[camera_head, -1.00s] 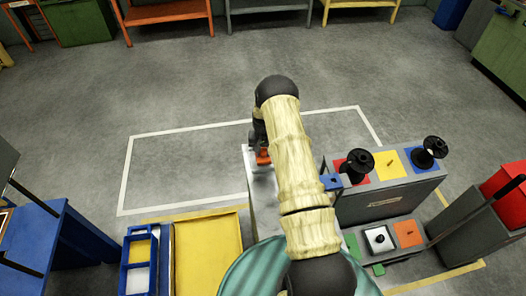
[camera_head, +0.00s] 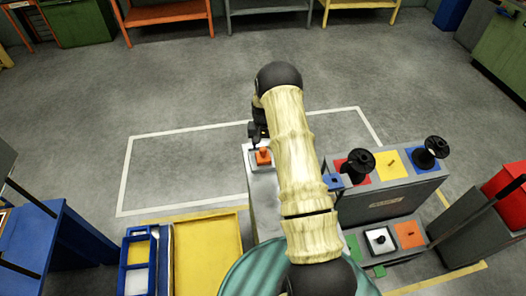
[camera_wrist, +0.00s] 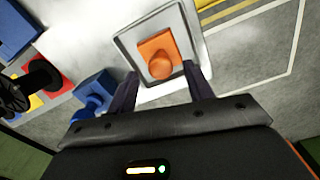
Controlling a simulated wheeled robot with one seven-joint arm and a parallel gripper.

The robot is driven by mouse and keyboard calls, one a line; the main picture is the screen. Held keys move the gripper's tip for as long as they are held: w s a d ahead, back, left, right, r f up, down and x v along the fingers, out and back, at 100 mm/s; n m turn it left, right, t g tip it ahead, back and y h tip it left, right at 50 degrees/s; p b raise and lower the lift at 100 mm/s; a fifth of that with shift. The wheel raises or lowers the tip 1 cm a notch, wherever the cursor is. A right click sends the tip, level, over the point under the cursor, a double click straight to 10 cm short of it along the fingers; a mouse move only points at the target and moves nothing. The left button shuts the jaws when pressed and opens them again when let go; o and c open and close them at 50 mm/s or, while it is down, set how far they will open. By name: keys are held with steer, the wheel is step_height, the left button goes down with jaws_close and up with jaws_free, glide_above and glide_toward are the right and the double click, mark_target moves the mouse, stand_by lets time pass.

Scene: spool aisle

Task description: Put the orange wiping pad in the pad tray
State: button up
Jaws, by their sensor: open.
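The orange wiping pad (camera_head: 263,157), with a round orange knob on top, lies inside a shallow square grey-rimmed tray (camera_head: 252,160) at the far end of a pale worktop. In the wrist view the pad (camera_wrist: 155,47) sits flat within the tray rim (camera_wrist: 121,42), with bare tray floor around it. My gripper (camera_wrist: 165,88) is open and empty. Its two fingers show below the pad in the wrist view, apart from its knob. In the head view my gripper (camera_head: 258,134) is just beyond the pad, partly hidden by my arm.
A grey stand with black spools (camera_head: 360,162) on coloured squares is to the right. A blue block (camera_wrist: 95,88) is left of the fingers in the wrist view. Yellow (camera_head: 207,255) and blue trays are at lower left. The floor beyond is clear.

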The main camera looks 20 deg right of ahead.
mark_target(263, 149)
step_height(263, 149, up, 7)
steer(key=b, duration=0.1)
steer(key=shift+r+b, duration=0.2)
steer(key=shift+b, duration=0.1)
stand_by(0.4)
steer(key=s+a+r+n+t, duration=0.1)
steer(key=s+a+r, duration=0.3)
steer(key=s+r, duration=0.2)
steer(key=s+a+r+n, duration=0.1)
steer(key=s+a+r, duration=0.3)
steer(key=s+r, duration=0.2)
steer(key=s+a+r+n, duration=0.1)
steer(key=s+a+r, duration=0.1)
steer(key=s, duration=0.6)
steer(key=s+a+r+n+t, duration=0.1)
steer(key=s+a+r, duration=0.1)
steer(key=s, duration=0.6)
steer(key=shift+a+r+n+t, duration=0.15)
steer(key=shift+a+n+t, duration=0.15)
steer(key=shift+a+n, duration=0.1)
steer(key=shift+w, duration=0.1)
